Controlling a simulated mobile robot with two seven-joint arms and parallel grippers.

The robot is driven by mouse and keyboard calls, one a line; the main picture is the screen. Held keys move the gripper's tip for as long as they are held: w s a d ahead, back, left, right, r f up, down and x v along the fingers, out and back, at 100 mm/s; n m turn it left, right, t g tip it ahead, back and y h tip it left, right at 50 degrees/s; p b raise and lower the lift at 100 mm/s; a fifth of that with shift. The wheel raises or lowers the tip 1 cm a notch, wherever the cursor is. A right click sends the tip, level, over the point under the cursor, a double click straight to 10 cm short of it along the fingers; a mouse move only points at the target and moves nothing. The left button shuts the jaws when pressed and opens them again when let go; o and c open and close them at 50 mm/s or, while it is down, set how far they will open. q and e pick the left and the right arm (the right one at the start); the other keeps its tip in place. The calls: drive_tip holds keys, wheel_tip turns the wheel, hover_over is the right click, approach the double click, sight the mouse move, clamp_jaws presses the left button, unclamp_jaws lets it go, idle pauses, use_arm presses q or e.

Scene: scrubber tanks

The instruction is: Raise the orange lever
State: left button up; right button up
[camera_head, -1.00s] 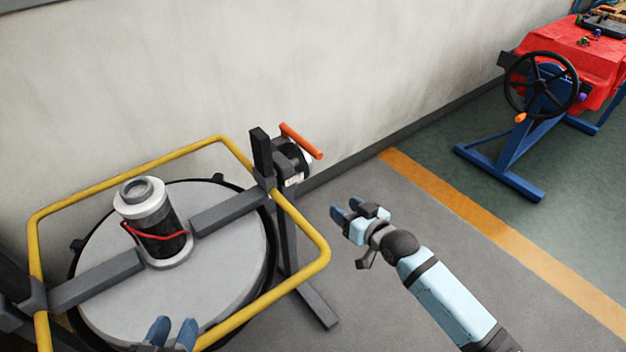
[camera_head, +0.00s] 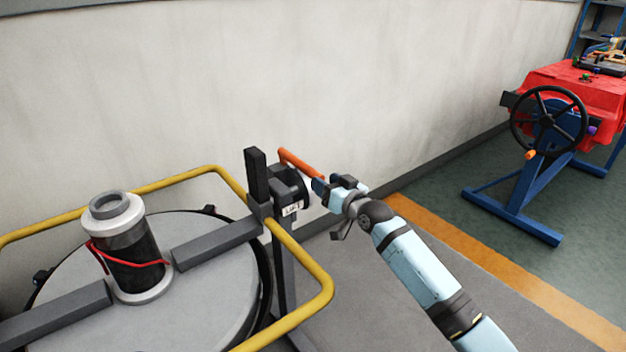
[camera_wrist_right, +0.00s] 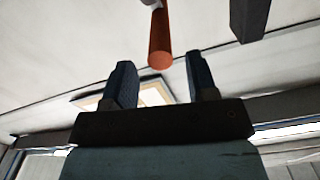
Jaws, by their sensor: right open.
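The orange lever (camera_head: 298,162) sticks out from a dark round switch housing (camera_head: 288,188) on the tank frame, slanting down to the right in the head view. My right gripper (camera_head: 328,186) is at the lever's free end and partly covers it. In the right wrist view the lever (camera_wrist_right: 160,40) hangs in from the top, its end face toward the camera. There my right gripper (camera_wrist_right: 160,82) has its two blue fingers apart and empty, with the lever's end just above the gap between them. I cannot tell whether they touch. My left gripper is out of view.
A yellow rail (camera_head: 318,300) surrounds the tank lid (camera_head: 215,270), and a dark post (camera_head: 255,172) stands just left of the lever. The pale wall (camera_head: 380,80) is close behind. A red table (camera_head: 600,92) with a black handwheel (camera_head: 549,121) stands far right.

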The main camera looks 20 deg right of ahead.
sight(313, 170)
use_arm(q)
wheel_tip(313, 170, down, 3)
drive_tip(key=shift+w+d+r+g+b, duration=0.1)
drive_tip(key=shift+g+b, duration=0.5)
drive_tip(key=shift+b, duration=0.15)
use_arm(e)
drive_tip(key=x, duration=0.6)
clamp_jaws()
drive_tip(key=shift+r, duration=0.1)
